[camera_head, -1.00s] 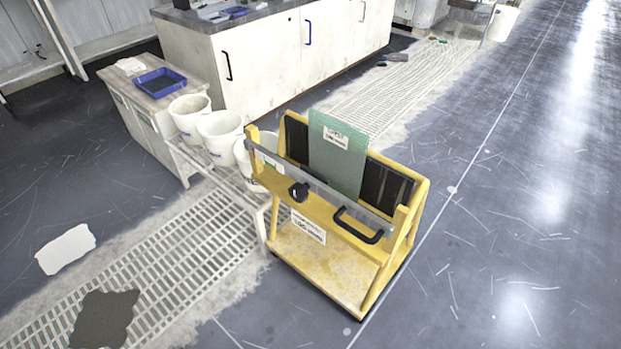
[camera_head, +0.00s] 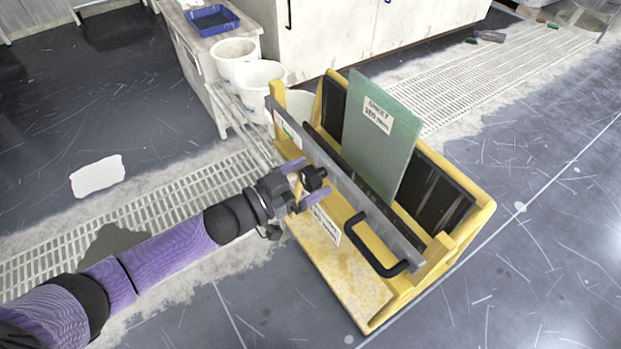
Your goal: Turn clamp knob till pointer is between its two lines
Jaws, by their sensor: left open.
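The clamp knob (camera_head: 313,178) is black and sits on the front of the grey bar (camera_head: 350,195) of a yellow cart (camera_head: 368,318). My left gripper (camera_head: 306,182) comes in from the left with purple fingers, one above and one below the knob. The fingers are open around the knob; I cannot tell whether they touch it. A small label with green and red (camera_head: 287,131) is on the left end of the bar. The pointer and its two lines are too small to make out. My right gripper is not in view.
A green sheet (camera_head: 383,135) with a label stands in the cart behind the bar. A black handle (camera_head: 370,247) sticks out right of the knob. White buckets (camera_head: 258,77) stand behind left. The floor to the right is open.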

